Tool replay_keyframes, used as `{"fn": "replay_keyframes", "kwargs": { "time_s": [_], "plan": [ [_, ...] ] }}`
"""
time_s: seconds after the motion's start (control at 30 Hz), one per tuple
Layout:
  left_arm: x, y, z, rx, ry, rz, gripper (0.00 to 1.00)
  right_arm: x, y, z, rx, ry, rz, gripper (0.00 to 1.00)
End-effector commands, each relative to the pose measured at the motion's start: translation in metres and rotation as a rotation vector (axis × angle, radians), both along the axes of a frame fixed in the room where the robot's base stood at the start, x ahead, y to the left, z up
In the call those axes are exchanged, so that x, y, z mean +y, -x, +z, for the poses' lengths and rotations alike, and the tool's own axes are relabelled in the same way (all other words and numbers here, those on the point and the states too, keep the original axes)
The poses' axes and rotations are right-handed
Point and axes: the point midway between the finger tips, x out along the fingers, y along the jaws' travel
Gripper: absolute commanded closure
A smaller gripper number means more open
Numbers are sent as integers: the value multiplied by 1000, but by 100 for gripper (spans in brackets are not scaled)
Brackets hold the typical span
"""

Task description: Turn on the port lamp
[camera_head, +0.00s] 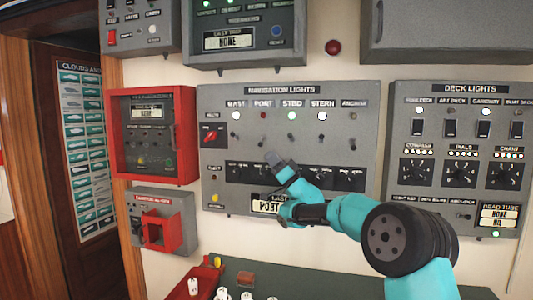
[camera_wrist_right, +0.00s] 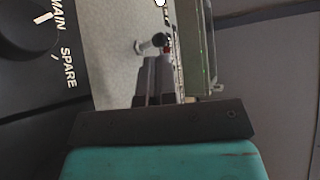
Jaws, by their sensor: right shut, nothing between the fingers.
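The grey navigation lights panel (camera_head: 218,100) is on the wall in the head view. Its port lamp (camera_head: 263,115) is dull red and looks unlit, while the mast, starboard and stern lamps glow. The port toggle switch (camera_head: 264,141) is below the port lamp; its lever position is too small to tell. My right gripper (camera_head: 272,159) is shut and empty, with its tips just below the port switch. In the right wrist view, the closed fingers (camera_wrist_right: 155,72) point at a metal toggle lever (camera_wrist_right: 152,44) close to their tips; contact cannot be told. My left gripper is not in view.
A row of dark rotary knobs (camera_head: 240,172) runs below the switches, partly behind my right arm. A red-framed box (camera_head: 114,135) stands left, the deck lights panel (camera_head: 398,135) right. A green surface (camera_head: 320,280) with a red tray (camera_head: 180,290) lies below.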

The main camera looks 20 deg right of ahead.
Motion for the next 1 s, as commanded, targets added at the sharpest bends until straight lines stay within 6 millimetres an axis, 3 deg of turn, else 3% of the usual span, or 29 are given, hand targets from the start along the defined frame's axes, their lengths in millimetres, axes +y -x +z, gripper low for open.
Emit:
{"fn": "replay_keyframes", "kwargs": {
  "time_s": [0.3,1.0],
  "plan": [
    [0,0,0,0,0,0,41,14,-17,19,1,0,-1,100],
    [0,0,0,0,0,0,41,10,-13,23,36,-21,-6,100]
  ]
}}
